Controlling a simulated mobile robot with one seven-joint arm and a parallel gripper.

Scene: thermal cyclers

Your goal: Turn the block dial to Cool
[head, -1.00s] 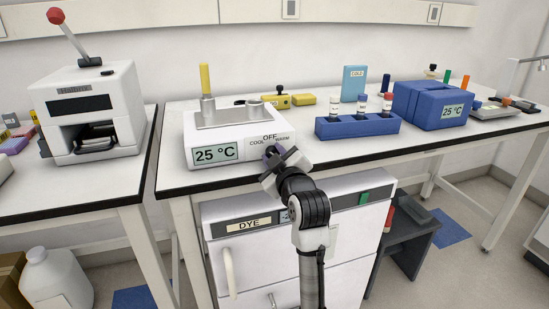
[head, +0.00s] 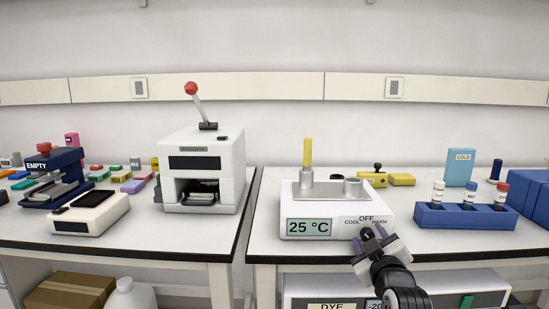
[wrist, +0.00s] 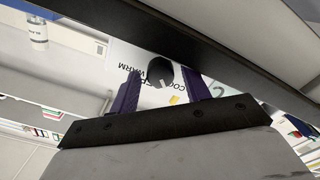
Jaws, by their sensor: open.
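The white block unit (head: 300,213) stands near the front edge of the right bench and reads 25 °C. Its front panel carries the labels COOL, OFF and WARM. My gripper (head: 373,236) is at the panel's lower right in the head view and covers the dial there. In the wrist view the dark dial (wrist: 160,71) shows between the two purple fingers of my gripper (wrist: 158,90), which are open around it. I cannot tell whether the fingers touch it. The pointer's setting is not clear.
A blue rack (head: 465,217) with capped vials stands right of the unit, with a blue COLD pack (head: 460,167) behind. A white press-like machine (head: 203,172) with a red-knobbed lever is on the left bench. A gap separates the benches. A DYE-labelled cabinet (head: 300,290) is below.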

